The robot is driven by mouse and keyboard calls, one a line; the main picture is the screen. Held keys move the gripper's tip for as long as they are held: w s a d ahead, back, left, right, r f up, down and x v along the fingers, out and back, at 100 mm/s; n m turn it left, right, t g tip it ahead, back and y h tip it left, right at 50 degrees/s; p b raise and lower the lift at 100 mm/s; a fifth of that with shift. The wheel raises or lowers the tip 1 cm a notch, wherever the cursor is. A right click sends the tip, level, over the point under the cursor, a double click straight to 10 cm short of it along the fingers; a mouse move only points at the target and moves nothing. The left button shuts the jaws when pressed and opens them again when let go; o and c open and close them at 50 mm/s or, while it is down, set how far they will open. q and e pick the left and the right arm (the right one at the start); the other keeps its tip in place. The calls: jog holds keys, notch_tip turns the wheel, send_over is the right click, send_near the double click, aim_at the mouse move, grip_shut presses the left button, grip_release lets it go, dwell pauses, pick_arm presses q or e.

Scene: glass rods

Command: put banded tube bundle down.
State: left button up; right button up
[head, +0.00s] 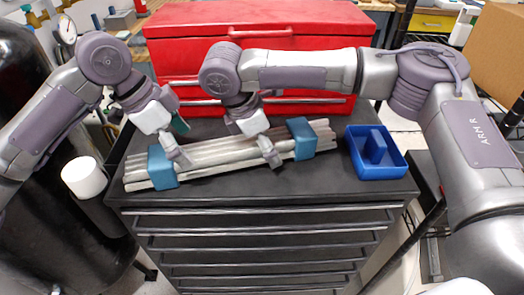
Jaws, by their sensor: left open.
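The banded tube bundle (228,156) is several long pale grey tubes with a blue band (162,167) near the left end and another blue band (301,139) near the right end. It lies across the black cabinet top (245,192), seemingly resting on it. My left gripper (181,145) is open at the bundle, just right of the left band. My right gripper (268,146) is at the bundle left of the right band. One of its fingers shows in front of the tubes; the other is hidden, so its grip is unclear.
A red tool chest (250,58) stands close behind the bundle. A blue divided tray (388,172) sits at the right of the cabinet top. A dark cylinder (50,235) stands at the left. A strip of cabinet top in front of the bundle is clear.

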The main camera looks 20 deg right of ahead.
aim_at(247, 142)
pick_arm(q)
jog(key=v, duration=0.6)
jog(key=shift+a+r, duration=0.1)
jog(key=shift+r, duration=0.2)
pick_arm(e)
jog(key=shift+a+r, duration=0.15)
jog(key=shift+r, duration=0.1)
jog(key=v, duration=1.1)
jog(key=shift+a+r, duration=0.15)
jog(key=shift+r, duration=0.05)
pick_arm(q)
jog(key=shift+r, duration=0.1)
pick_arm(e)
jog(key=shift+r, duration=0.1)
